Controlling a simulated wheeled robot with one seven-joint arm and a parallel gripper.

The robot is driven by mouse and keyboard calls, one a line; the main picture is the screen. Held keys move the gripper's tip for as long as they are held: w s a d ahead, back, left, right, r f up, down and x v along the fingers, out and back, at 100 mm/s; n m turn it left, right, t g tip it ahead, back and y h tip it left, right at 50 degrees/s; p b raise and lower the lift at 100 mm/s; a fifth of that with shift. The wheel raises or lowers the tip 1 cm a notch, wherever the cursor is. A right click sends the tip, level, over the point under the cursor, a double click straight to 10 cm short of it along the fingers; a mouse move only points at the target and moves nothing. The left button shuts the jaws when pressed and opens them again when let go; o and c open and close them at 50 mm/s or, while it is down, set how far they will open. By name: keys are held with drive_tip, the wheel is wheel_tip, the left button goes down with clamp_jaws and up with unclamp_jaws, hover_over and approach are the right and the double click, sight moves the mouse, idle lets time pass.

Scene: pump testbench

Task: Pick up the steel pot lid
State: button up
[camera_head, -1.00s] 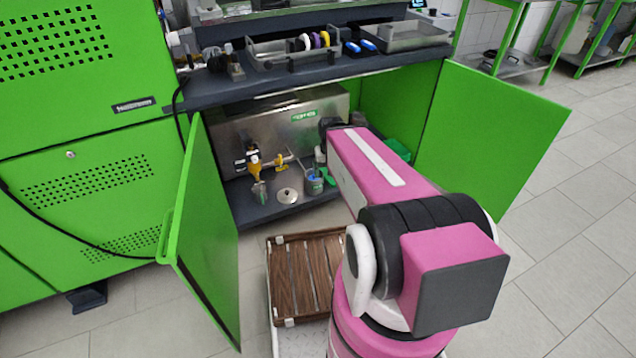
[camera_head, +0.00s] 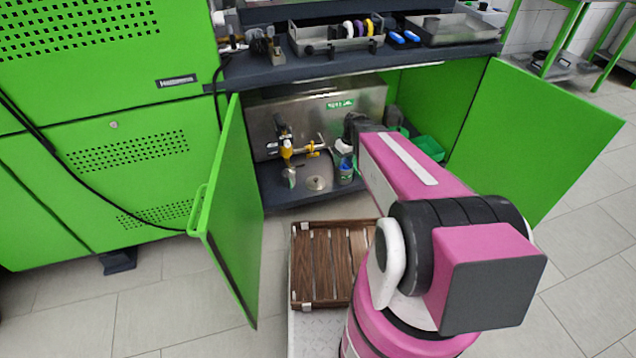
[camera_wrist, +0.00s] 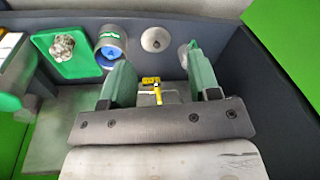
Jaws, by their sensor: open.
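The steel pot lid (camera_head: 318,183) is a small round metal disc with a knob. It lies flat on the dark cabinet floor in the head view. In the wrist view the lid (camera_wrist: 155,39) shows at the top centre, beyond my fingertips. My gripper (camera_wrist: 150,72) has two green fingers spread apart with nothing held between them. It is apart from the lid. In the head view my gripper is mostly hidden behind my arm.
A grey cup with blue inside (camera_wrist: 110,45) stands beside the lid. A green tray (camera_wrist: 72,48) holds a crumpled metallic thing. A yellow-handled valve (camera_wrist: 152,84) is behind the fingers. Open green doors (camera_head: 232,215) flank the cabinet; a wooden crate (camera_head: 322,262) stands in front.

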sight(316, 178)
drive_tip(key=w+a+f+n+y, duration=0.1)
drive_tip(key=w+a+f+n, duration=0.3)
drive_tip(key=w+f, duration=0.45)
drive_tip(key=w+a+f+n+y, duration=0.2)
drive_tip(key=w+f+n, duration=0.4)
drive_tip(key=w+f, duration=0.3)
drive_tip(key=x, duration=1.1)
drive_tip(key=shift+s+f, duration=0.2)
drive_tip(key=shift+f, duration=0.2)
drive_tip(key=c, duration=1)
